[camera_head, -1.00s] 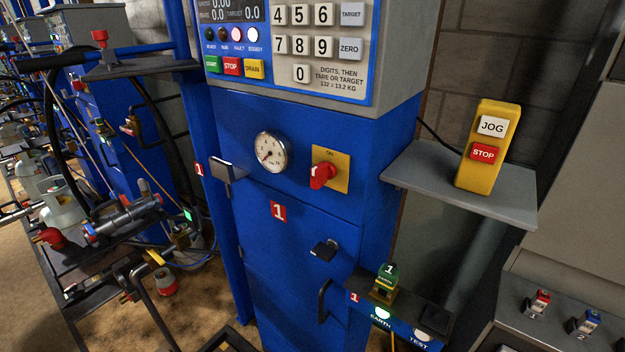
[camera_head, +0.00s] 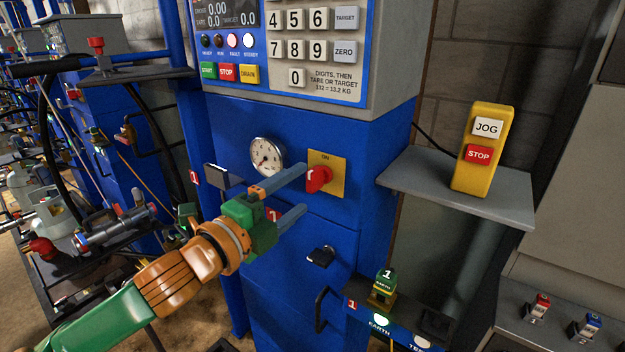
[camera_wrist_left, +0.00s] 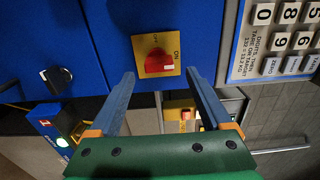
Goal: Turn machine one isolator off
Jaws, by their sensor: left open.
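The isolator is a red rotary knob (camera_head: 317,179) on a yellow plate (camera_head: 338,176) marked ON, on the front of the blue machine one cabinet (camera_head: 290,135). My left gripper (camera_head: 305,190) is open, with its two blue fingers reaching toward the knob from the left in the head view. In the left wrist view the red knob (camera_wrist_left: 159,61) and its yellow plate (camera_wrist_left: 157,42) lie ahead of and between the spread fingertips (camera_wrist_left: 160,78). I cannot tell whether a finger touches the knob. My right gripper is not in view.
A pressure gauge (camera_head: 266,156) sits left of the isolator, with a keypad panel (camera_head: 300,45) above. A black latch (camera_head: 321,256) is below. A yellow JOG/STOP box (camera_head: 482,148) stands on a grey shelf (camera_head: 430,188) to the right.

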